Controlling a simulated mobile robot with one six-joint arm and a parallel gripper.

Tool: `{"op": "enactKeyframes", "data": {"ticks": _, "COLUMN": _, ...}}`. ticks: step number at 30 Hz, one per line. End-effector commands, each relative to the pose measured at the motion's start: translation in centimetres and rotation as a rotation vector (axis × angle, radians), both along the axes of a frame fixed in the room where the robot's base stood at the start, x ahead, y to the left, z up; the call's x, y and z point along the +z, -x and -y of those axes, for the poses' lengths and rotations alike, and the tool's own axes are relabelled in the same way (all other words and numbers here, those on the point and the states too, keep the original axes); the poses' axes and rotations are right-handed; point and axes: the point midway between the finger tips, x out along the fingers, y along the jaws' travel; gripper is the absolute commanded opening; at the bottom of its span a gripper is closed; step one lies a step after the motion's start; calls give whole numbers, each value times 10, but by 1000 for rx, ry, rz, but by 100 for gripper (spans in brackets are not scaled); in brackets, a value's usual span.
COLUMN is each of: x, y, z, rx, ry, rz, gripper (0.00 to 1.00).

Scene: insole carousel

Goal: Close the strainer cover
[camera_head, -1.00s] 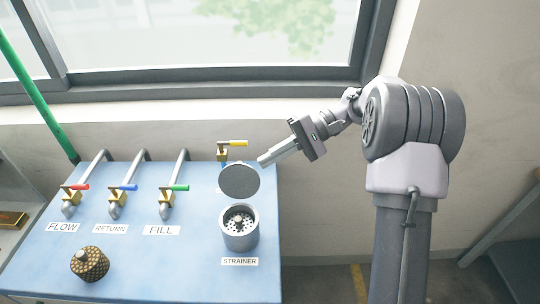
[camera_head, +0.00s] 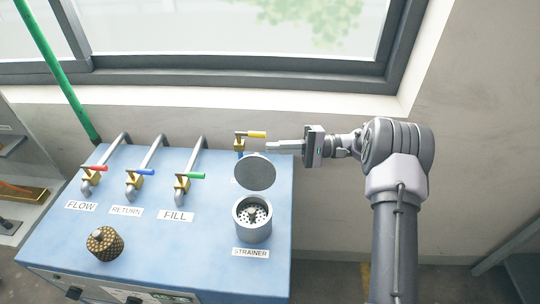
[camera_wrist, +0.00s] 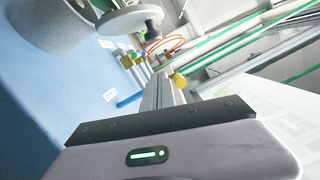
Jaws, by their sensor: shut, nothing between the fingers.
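The strainer (camera_head: 252,222) is a grey cylinder with a perforated inside, standing on the blue bench top above its STRAINER label. Its round dark grey cover (camera_head: 254,172) stands open, tilted up behind the cup. My gripper (camera_head: 272,145) is shut and empty, just above and right of the cover's top edge, close to the yellow-handled valve. In the wrist view the cover (camera_wrist: 130,20) and the strainer cup (camera_wrist: 52,22) are at the top left, and my closed fingers (camera_wrist: 163,88) point away from the camera, apart from the cover.
The yellow-handled valve (camera_head: 250,135) stands behind the cover. Taps with red, blue and green handles (camera_head: 190,176) stand to the left. A brown knobbly cylinder (camera_head: 105,243) sits at the bench front. A window (camera_head: 240,40) and wall are behind; the bench middle is clear.

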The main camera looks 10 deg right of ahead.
Motion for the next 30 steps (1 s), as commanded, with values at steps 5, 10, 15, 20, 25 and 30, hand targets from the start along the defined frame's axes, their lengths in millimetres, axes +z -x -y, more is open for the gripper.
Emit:
{"op": "enactKeyframes", "data": {"ticks": 5, "x": 6, "y": 18, "z": -18, "rx": -1, "ry": -1, "rz": -2, "gripper": 0}}
{"op": "enactKeyframes", "data": {"ticks": 10, "x": 11, "y": 34, "z": -22, "rx": -1, "ry": 1, "rz": -1, "gripper": 0}}
{"op": "enactKeyframes", "data": {"ticks": 15, "x": 12, "y": 38, "z": -22, "rx": 0, "ry": 1, "rz": -1, "gripper": 0}}
{"op": "enactKeyframes", "data": {"ticks": 20, "x": 12, "y": 38, "z": -22, "rx": 0, "ry": 1, "rz": -1, "gripper": 0}}
{"op": "enactKeyframes", "data": {"ticks": 25, "x": 13, "y": 38, "z": -22, "rx": 0, "ry": 3, "rz": 9, "gripper": 0}}
{"op": "enactKeyframes", "data": {"ticks": 30, "x": 16, "y": 41, "z": -23, "rx": 0, "ry": 14, "rz": 63, "gripper": 0}}
